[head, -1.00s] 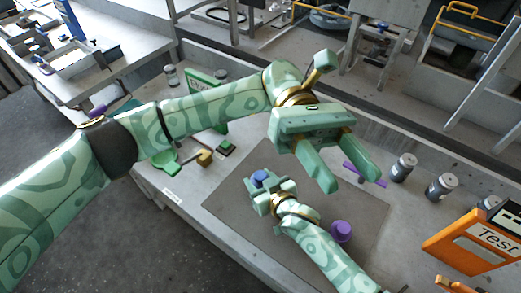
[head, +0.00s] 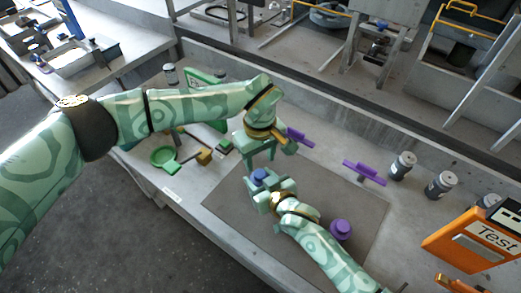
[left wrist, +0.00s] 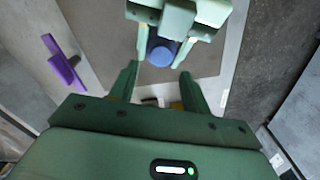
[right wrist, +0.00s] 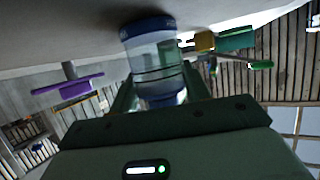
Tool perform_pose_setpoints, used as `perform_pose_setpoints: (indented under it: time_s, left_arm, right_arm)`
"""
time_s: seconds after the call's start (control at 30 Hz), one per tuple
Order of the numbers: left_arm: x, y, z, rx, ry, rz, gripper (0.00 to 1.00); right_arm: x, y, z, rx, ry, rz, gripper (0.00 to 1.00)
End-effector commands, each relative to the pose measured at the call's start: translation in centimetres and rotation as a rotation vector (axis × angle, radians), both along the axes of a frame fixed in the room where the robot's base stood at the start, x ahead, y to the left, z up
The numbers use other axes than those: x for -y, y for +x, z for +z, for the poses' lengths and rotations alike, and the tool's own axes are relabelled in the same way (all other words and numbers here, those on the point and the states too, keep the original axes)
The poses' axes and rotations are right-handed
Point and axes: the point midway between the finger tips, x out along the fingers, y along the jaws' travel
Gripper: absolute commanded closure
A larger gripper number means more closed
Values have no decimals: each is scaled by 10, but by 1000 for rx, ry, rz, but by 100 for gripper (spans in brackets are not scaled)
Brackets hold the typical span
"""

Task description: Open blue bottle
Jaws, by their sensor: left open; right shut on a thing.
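The blue bottle shows its blue cap (head: 259,174) in the head view, sticking up from my right gripper (head: 268,188). The right wrist view shows its clear body (right wrist: 155,65) with blue at both ends, between the shut fingers. My left gripper (head: 260,160) is open, pointing down close above the cap. I see no contact between the left fingers and the cap.
On the bench a purple knob (head: 340,229) stands beside my right forearm, and a purple handled piece (head: 365,172) farther back. Grey-lidded jars (head: 441,185) and an orange Test box (head: 475,243) are at right. A green scoop (head: 164,155) is at left. The dark mat (head: 235,212) is largely clear.

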Motion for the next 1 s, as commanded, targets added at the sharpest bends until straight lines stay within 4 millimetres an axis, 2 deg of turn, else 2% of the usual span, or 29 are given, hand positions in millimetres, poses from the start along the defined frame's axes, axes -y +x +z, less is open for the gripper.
perform_pose_setpoints:
  time_s: [0.13,0.3,0.63,0.67,0.8,1.0]
  left_arm:
    - [1,-2,-27,-6,0,1,52]
    - [1,-1,-45,-4,-1,1,52]
    - [1,-1,-50,-3,-2,0,52]
    - [1,-1,-50,-3,-2,0,58]
    - [1,-1,-50,-3,-2,0,97]
    - [1,-1,-49,-2,-2,8,98]
  right_arm:
    - [0,0,0,0,0,0,100]
    - [0,0,0,0,0,0,100]
    - [0,0,0,0,0,0,100]
    - [0,0,0,0,0,0,100]
    - [0,0,0,1,0,0,100]
    - [0,0,0,1,1,1,100]
